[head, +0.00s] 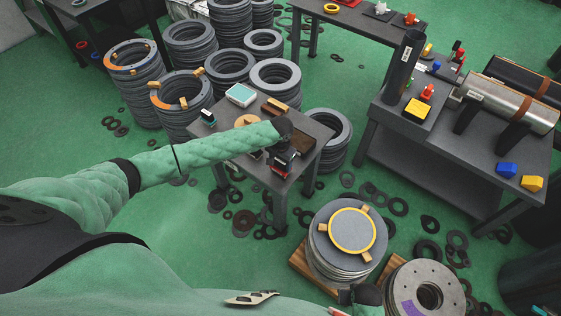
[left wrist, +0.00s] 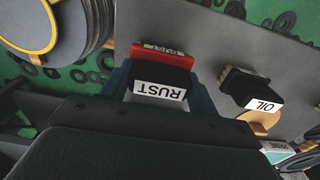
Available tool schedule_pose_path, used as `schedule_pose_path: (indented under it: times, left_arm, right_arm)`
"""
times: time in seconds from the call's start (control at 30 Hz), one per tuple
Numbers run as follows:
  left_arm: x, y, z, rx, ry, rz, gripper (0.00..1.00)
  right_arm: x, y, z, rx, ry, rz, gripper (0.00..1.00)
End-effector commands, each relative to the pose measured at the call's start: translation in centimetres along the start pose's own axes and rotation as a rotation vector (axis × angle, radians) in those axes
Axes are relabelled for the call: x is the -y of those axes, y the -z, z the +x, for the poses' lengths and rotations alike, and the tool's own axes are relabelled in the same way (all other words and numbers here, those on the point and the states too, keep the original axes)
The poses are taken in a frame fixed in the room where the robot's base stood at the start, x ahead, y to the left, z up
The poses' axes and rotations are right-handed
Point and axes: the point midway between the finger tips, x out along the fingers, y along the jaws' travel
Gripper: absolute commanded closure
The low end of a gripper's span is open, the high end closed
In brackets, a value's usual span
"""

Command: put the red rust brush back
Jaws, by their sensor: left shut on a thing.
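The red rust brush (left wrist: 160,57) has a black block with a white RUST label and bristles along its far edge. My left gripper (left wrist: 160,82) is shut on it, one dark blue finger on each side. In the head view the left gripper (head: 282,163) is at the front right edge of the small grey table (head: 225,127), with a bit of the red brush (head: 280,171) showing beneath. Whether the brush touches the tabletop is unclear. The oil brush (left wrist: 252,92) lies beside it on the table. My right gripper (head: 346,297) is at the bottom edge, mostly hidden.
A workbench (head: 455,130) is at right. Loose rings litter the floor.

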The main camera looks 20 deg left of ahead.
Motion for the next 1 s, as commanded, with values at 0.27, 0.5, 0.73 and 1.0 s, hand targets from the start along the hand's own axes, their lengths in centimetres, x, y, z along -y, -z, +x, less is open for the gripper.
schedule_pose_path:
  times: [0.27, 0.5, 0.73, 1.0]
  left_arm:
    - [0.01, 0.0, 0.52, 0.0, 0.001, 0.0, 0.62]
    - [0.02, 0.0, 0.78, 0.0, 0.001, 0.0, 0.36]
    - [0.01, 0.0, 0.77, 0.0, 0.001, 0.0, 0.18]
    - [0.01, 0.04, 0.15, -0.001, 0.0, 0.0, 0.18]
  right_arm:
    - [-0.09, -0.21, 0.63, -0.001, -0.001, 0.0, 0.64]
    - [-0.09, -0.28, 0.8, -0.001, -0.001, 0.0, 0.64]
    - [-0.02, -0.11, 0.72, -0.003, 0.0, 0.001, 0.64]
    - [-0.02, -0.13, 0.79, 0.001, 0.0, 0.001, 0.64]
